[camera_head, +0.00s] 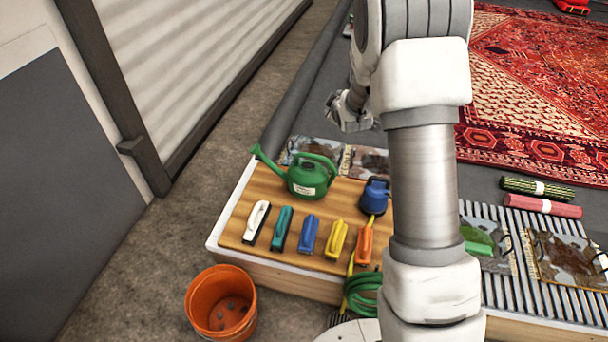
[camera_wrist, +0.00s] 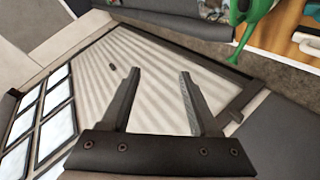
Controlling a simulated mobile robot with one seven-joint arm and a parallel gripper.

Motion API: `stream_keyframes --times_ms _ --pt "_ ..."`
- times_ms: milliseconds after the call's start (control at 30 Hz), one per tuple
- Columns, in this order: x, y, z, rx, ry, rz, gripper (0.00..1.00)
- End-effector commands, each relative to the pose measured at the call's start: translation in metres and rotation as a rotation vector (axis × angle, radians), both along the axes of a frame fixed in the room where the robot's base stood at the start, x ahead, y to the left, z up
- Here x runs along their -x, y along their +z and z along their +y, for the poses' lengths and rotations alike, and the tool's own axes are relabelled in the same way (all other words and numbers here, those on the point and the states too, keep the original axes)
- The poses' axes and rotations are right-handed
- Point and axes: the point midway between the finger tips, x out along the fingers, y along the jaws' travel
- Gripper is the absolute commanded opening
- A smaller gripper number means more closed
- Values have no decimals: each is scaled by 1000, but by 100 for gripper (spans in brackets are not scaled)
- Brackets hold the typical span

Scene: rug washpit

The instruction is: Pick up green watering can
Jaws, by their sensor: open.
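A green watering can (camera_head: 308,177) with a pale label stands on the wooden board at the back left, its spout pointing left. Part of it also shows at the top right edge of the wrist view (camera_wrist: 245,28). My gripper (camera_head: 347,111) is above and beyond the board in the head view, apart from the can. In the wrist view my gripper (camera_wrist: 157,75) has its two fingers spread with nothing between them, and it faces the corrugated wall panel. The can's handle is cut off in the wrist view.
A row of brushes, including a white one (camera_head: 257,222) and a blue one (camera_head: 309,235), lies in front of the can. A blue container (camera_head: 374,196) stands to its right. An orange bucket (camera_head: 221,302) sits on the floor. The wall (camera_head: 185,60) runs along the left.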

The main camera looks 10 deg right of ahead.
Motion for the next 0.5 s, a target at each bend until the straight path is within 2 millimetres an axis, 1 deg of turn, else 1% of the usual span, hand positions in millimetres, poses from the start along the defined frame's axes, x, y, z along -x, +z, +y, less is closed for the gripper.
stream_keyframes --times_ms 33,167,200,267,300,367,400,467,500 --pt "-7 -29 0 29 21 -10 62" --pt "-22 -78 0 109 80 -60 62" --pt "-26 -94 1 134 99 -75 62" --pt "-30 -118 2 171 128 -98 62" --pt "-32 -134 3 194 146 -113 62" --pt "-34 -158 5 230 174 -138 62" --pt "-34 -174 6 253 193 -154 62" --pt "-34 -198 8 288 221 -178 62" --pt "-33 -215 9 312 241 -195 62"
